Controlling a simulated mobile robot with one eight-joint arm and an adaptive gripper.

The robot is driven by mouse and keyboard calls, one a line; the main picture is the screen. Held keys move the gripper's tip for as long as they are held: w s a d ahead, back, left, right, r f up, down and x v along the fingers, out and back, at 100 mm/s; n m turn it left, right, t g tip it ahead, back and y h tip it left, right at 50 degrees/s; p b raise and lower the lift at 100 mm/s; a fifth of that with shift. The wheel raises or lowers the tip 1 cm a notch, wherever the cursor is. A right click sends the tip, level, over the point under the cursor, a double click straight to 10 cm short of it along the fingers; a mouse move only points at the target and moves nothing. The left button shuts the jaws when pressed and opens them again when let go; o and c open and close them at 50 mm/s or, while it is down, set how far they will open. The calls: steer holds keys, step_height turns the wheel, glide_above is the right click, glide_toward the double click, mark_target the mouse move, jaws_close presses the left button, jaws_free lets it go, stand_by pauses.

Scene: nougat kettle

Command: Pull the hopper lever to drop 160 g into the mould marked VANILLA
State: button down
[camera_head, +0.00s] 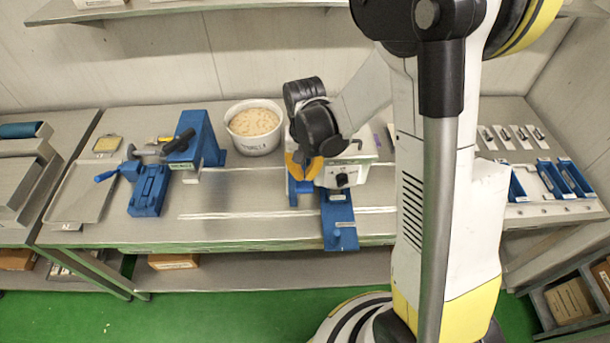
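My gripper (302,172) is in front of a white boxy unit with a dark knob (343,181), just right of the white tub. The black wrist and the arm hide much of this area, and the fingers are too small to tell open from shut. I cannot tell whether it touches the unit. A blue tray-like piece (338,225) extends from below the unit toward the table's front edge. Blue moulds (553,180) stand at the right, partly behind my arm; their markings are unreadable. I cannot make out a hopper lever for certain.
A white tub (255,137) of pale nougat stands at the back. Left of it are a blue stand (208,148) with a black cylinder and a blue fixture (150,190). A metal tray (82,195) lies far left. The table between fixture and unit is largely clear.

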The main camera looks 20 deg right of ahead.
stand_by(0.6)
step_height(320, 180, down, 8)
steer(key=b, duration=0.7)
steer(key=shift+r, duration=0.2)
stand_by(0.4)
steer(key=shift+f+b, duration=0.3)
steer(key=shift+b, duration=0.25)
steer(key=shift+r, duration=0.15)
step_height(320, 180, up, 10)
steer(key=p, duration=0.6)
stand_by(0.8)
steer(key=b, duration=0.2)
steer(key=shift+s+f+t+b, duration=0.3)
steer(key=shift+f+b, duration=0.05)
steer(key=shift+f, duration=0.05)
steer(key=s+f+n+t+b, duration=0.3)
steer(key=s+f+t+b, duration=0.3)
steer(key=s+b, duration=0.6)
step_height(320, 180, down, 3)
steer(key=b, duration=1)
steer(key=shift+r+n+t, duration=0.2)
steer(key=shift+n+t, duration=0.1)
